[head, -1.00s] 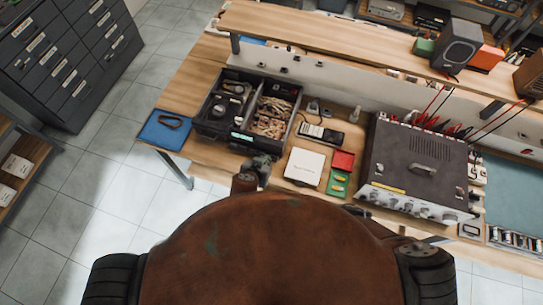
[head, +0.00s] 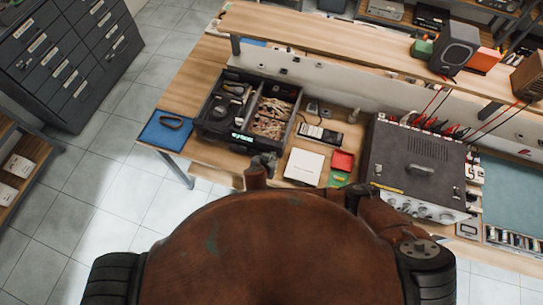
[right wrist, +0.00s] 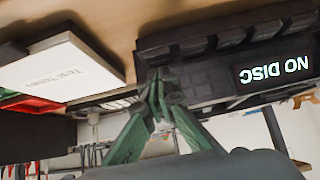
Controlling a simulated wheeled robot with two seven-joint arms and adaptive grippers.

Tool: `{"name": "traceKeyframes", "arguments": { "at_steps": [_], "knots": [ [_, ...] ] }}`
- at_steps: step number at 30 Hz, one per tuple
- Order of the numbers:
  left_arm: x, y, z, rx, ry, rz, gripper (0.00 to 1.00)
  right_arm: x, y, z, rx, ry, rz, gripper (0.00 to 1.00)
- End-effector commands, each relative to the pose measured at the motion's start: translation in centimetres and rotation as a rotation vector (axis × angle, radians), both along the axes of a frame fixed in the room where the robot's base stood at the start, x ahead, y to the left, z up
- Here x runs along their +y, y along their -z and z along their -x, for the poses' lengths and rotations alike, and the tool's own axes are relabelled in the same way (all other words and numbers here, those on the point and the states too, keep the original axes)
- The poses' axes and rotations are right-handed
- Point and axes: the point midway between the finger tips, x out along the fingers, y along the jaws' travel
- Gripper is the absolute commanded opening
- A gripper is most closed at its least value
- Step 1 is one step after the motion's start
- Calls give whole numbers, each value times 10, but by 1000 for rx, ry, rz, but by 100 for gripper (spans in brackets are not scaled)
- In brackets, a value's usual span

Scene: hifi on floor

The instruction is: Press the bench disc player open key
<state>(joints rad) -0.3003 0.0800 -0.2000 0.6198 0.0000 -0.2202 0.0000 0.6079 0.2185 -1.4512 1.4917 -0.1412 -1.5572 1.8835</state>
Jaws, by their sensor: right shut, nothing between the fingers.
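The disc player (head: 212,136) is a black unit on the bench, with a lit display on its front. In the right wrist view the player (right wrist: 215,85) appears upside down, and its display (right wrist: 274,68) reads "NO DISC". A row of dark key-like blocks (right wrist: 230,38) runs along the front; their labels cannot be read. My right gripper (head: 265,160) is at the player's front right corner. In the right wrist view its green fingers (right wrist: 158,88) are shut and empty, with the tips close before the panel; contact cannot be told. My left gripper is not in view.
A white box marked "Test Tones" (head: 304,166) lies right of the player, beside red and green trays (head: 343,160). A large grey instrument (head: 415,160) with red leads stands further right. A blue mat (head: 165,130) lies left. A shelf (head: 340,45) runs behind.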

Motion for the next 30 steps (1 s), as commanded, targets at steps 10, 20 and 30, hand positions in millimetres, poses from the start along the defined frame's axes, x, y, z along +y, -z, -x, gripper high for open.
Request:
{"name": "traceKeyframes", "arguments": {
  "at_steps": [10,20,30],
  "knots": [
    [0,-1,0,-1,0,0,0,0,9,0,0,-1,-1,0],
    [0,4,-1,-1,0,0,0,10,13,3,2,-6,-20,0],
    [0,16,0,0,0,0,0,6,25,2,3,-2,-15,0]
  ]
}}
